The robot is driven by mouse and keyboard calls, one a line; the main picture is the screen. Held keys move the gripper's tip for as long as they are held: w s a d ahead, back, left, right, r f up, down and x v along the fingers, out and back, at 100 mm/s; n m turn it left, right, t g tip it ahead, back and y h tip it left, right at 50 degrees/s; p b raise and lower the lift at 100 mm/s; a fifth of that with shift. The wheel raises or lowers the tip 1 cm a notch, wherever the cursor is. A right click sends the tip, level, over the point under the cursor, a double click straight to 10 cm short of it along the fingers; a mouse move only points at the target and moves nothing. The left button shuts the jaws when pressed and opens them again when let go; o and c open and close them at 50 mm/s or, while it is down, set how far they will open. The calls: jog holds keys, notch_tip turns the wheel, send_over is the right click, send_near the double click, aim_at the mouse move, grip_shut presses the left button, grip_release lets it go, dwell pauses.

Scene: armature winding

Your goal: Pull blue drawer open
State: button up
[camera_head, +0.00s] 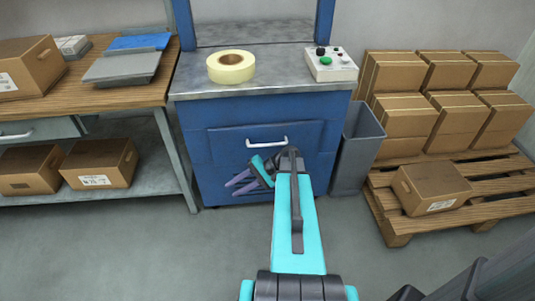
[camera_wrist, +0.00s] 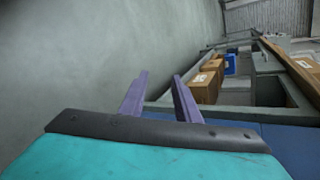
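The blue drawer (camera_head: 228,146) is in the front of the blue cabinet, in the middle of the head view. It looks shut, with its face about flush with the cabinet. Its white bar handle (camera_head: 267,142) is free, with nothing around it. My gripper (camera_head: 231,187) is below and left of the handle, in front of the lower cabinet, its purple fingers pointing left. The fingers show apart and empty in the wrist view (camera_wrist: 160,77), so it is open. The handle is not seen in the wrist view. My arm hides part of the cabinet's lower right.
A grey bin (camera_head: 357,150) stands right of the cabinet, beside a pallet (camera_head: 385,207) of cartons. A wooden workbench (camera_head: 120,97) with a lower shelf of boxes is at left. A tape roll (camera_head: 231,67) and button box (camera_head: 331,64) sit on the cabinet top. The floor in front is clear.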

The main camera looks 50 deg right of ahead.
jog(key=s+d+r+m+t+b, duration=0.1)
jog(key=s+d+r+t+b, duration=0.15)
jog(key=d, duration=0.55)
jog(key=s+d+r+m+t+b, duration=0.1)
jog(key=d+t+b, duration=0.25)
jog(key=d, duration=0.45)
jog(key=t+h+b, duration=0.2)
jog(key=t+b, duration=0.1)
jog(key=b, duration=0.2)
send_near(272, 145)
jog(key=shift+s+d+r+m, duration=0.1)
jog(key=shift+s+d+m, duration=0.1)
jog(key=shift+s, duration=0.2)
jog(key=shift+s+d+r+m, duration=0.1)
jog(key=shift+s+d+r, duration=0.05)
jog(key=shift+s, duration=0.25)
jog(key=shift+g, duration=0.3)
jog(key=shift+b+x, duration=1.95)
jog(key=shift+x, duration=5)
grip_shut()
jog(key=shift+d, duration=0.15)
